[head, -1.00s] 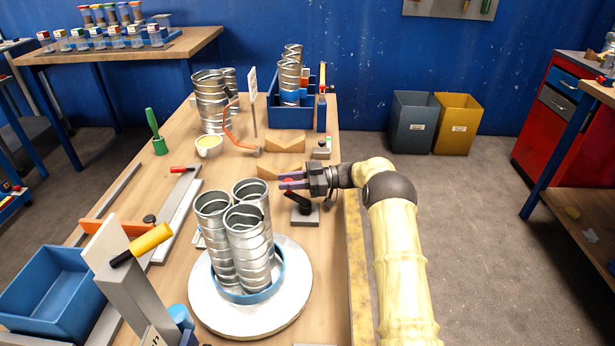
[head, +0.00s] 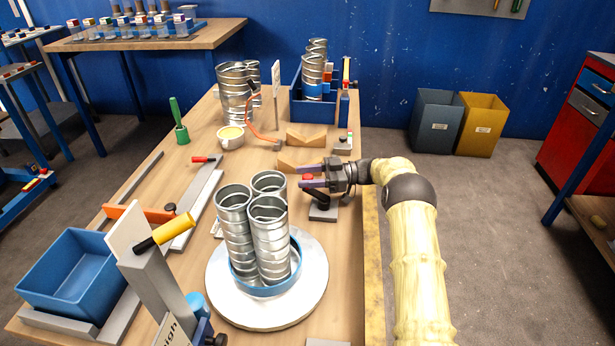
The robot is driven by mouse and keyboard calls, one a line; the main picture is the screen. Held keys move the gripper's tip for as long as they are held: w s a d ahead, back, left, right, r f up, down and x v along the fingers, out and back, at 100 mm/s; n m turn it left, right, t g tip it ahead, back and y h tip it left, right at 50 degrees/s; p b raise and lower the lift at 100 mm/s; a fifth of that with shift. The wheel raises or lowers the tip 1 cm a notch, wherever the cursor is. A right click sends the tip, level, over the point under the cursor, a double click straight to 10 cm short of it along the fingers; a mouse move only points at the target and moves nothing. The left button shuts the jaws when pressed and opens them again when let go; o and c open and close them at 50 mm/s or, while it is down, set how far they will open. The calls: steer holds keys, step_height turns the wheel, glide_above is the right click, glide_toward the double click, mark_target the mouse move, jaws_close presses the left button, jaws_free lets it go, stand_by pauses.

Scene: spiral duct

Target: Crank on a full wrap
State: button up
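My gripper (head: 311,176) reaches in from the right above the table. Its two purple fingers are apart, with a small red piece (head: 308,178) showing in the gap. I cannot tell whether the fingers touch it. Just below is a black lever (head: 317,198) on a small grey base (head: 324,213); the gripper partly hides its top. A round white turntable (head: 222,294) stands in front, with a blue ring (head: 262,289) on it. Several upright ribbed metal ducts (head: 268,235) stand inside the ring.
A blue bin (head: 65,280) and a post with a yellow handle (head: 163,234) are at the front left. V-shaped wooden blocks (head: 312,142), a white cup (head: 230,137), more ducts (head: 236,95) and a blue crate (head: 322,112) stand behind.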

steer(key=w+d, duration=0.1)
steer(key=d, duration=1.1)
steer(key=shift+w, duration=0.15)
